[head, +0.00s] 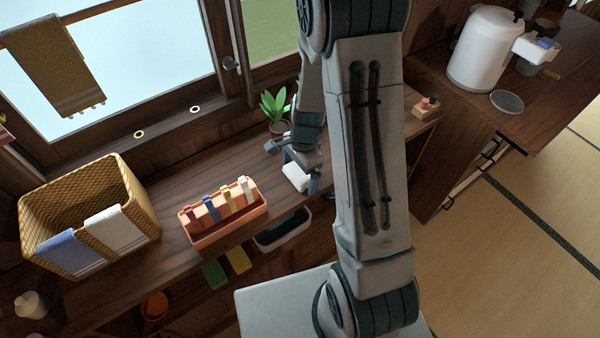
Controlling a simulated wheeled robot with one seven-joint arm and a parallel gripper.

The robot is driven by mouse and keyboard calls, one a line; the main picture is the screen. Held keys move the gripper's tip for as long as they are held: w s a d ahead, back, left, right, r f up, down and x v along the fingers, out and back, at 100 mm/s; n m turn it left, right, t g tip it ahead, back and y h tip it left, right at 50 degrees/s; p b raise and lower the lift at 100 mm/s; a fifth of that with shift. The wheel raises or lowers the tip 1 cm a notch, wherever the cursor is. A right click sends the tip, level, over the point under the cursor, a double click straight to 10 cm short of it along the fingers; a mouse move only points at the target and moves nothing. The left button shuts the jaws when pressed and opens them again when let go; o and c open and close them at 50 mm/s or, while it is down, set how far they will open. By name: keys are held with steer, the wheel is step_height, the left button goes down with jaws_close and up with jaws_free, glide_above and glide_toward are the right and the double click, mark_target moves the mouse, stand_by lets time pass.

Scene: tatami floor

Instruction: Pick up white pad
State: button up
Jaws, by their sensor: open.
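The white pad (295,177) is a small white block on the wooden counter, below the potted plant in the head view. My gripper (300,171) is at the pad, with its jaws open and a finger showing on either side of it. Whether the fingers touch the pad cannot be told at this size. The upper edge of the pad is partly hidden by my gripper.
An orange caddy (228,233) with several coloured items stands to the left. A wicker basket (72,192) with towels is further left. A potted plant (276,108) stands close behind my gripper. A small wooden holder (425,108) is to the right.

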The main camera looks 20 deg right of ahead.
mark_target(299, 173)
steer(key=c, duration=0.9)
steer(key=shift+r, duration=0.1)
steer(key=shift+r, duration=0.4)
steer(key=r, duration=0.3)
steer(key=shift+s+d+r, duration=0.1)
steer(key=shift+s+r, duration=0.2)
steer(key=shift+r, duration=0.05)
steer(key=s+d+r, duration=0.3)
steer(key=s+r, duration=0.3)
steer(key=s, duration=0.4)
steer(key=shift+s+r+b, duration=0.2)
steer(key=shift+s+b, duration=0.1)
steer(key=shift+d, duration=0.1)
